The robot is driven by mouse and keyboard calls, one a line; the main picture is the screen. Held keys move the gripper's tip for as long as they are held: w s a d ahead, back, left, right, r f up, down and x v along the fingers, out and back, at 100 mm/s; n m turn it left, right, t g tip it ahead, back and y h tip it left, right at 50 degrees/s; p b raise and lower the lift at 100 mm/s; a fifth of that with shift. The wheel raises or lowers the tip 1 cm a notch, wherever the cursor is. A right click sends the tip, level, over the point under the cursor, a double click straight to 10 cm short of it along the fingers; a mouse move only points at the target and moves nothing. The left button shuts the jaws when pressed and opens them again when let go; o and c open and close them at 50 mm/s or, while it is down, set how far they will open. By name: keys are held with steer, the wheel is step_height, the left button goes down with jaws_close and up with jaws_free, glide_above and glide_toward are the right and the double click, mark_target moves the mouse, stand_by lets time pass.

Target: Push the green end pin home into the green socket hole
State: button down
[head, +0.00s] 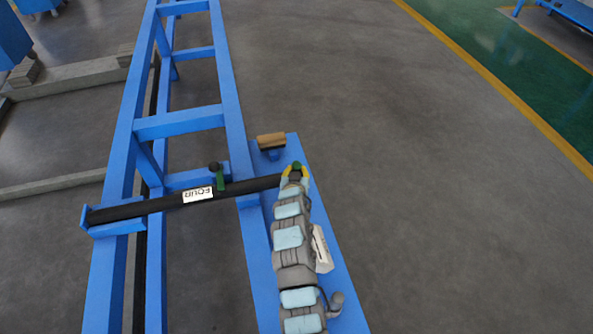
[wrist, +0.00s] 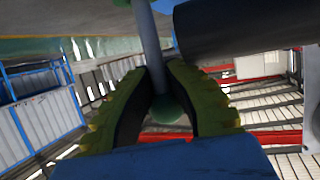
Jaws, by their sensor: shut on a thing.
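A black bar (head: 150,207) with a white label reading FOUR upside down lies across the blue frame. My gripper (head: 296,172) is at its right end, with a small green part (head: 297,165) showing at the fingertips. In the wrist view my gripper (wrist: 161,72) is shut on the green end pin, a grey shaft (wrist: 150,40) with a round green knob (wrist: 170,108) between the yellow-green fingers. The black bar's end (wrist: 240,28) is close beside the shaft. I cannot make out the green socket hole or how deep the pin sits.
A green piece (head: 221,182) with a dark round knob (head: 214,166) stands at the bar's middle. A brown-topped block (head: 271,141) sits on the blue plate (head: 338,278) near my gripper. Blue rails (head: 180,122) run away to the back. The floor to the right is clear.

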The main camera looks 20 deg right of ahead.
steer(key=shift+f, duration=0.2)
steer(key=c, duration=1.5)
jaws_free()
steer(key=o, duration=0.4)
steer(key=shift+s+d+f, duration=0.1)
steer(key=shift+d, duration=0.1)
steer(key=shift+a, duration=0.1)
steer(key=shift+a, duration=0.1)
